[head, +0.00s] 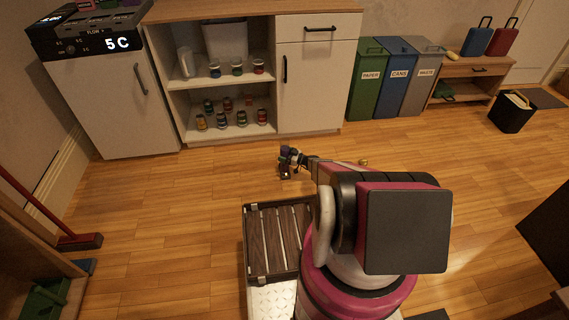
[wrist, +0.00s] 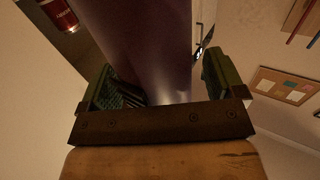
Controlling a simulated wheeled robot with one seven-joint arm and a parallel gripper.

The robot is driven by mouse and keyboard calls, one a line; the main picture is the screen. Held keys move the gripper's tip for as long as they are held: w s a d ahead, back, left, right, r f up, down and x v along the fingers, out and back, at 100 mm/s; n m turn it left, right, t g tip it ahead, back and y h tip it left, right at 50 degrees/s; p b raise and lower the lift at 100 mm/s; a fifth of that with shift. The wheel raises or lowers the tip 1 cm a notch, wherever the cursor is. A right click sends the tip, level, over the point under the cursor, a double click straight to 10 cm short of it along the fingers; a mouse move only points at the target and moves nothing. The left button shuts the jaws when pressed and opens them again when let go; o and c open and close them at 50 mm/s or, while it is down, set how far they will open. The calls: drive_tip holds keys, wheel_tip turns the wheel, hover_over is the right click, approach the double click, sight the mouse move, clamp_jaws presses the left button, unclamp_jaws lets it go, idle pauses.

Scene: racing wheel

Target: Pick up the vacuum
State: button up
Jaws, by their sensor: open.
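A dark purple, rounded body (wrist: 138,35) fills the upper middle of the wrist view. It may be the vacuum, but only part of it shows. My gripper (wrist: 160,85) has its two greenish fingers apart, one on each side of this body, with a visible gap at the right finger. Contact at the left finger cannot be told. In the head view my gripper (head: 289,167) is at the end of my outstretched arm, in front of the open shelf unit. A small dark purple shape (head: 286,150) shows at its tip, too small to make out.
The white shelf unit (head: 306,92) holds several cans. Green (head: 368,85), blue (head: 393,85) and grey (head: 421,85) bins stand to its right. A slatted dark tray (head: 247,245) is beside my base. The wood floor (head: 190,190) between is mostly clear.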

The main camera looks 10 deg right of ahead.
drive_tip(key=c, duration=1)
drive_tip(key=shift+r, duration=0.2)
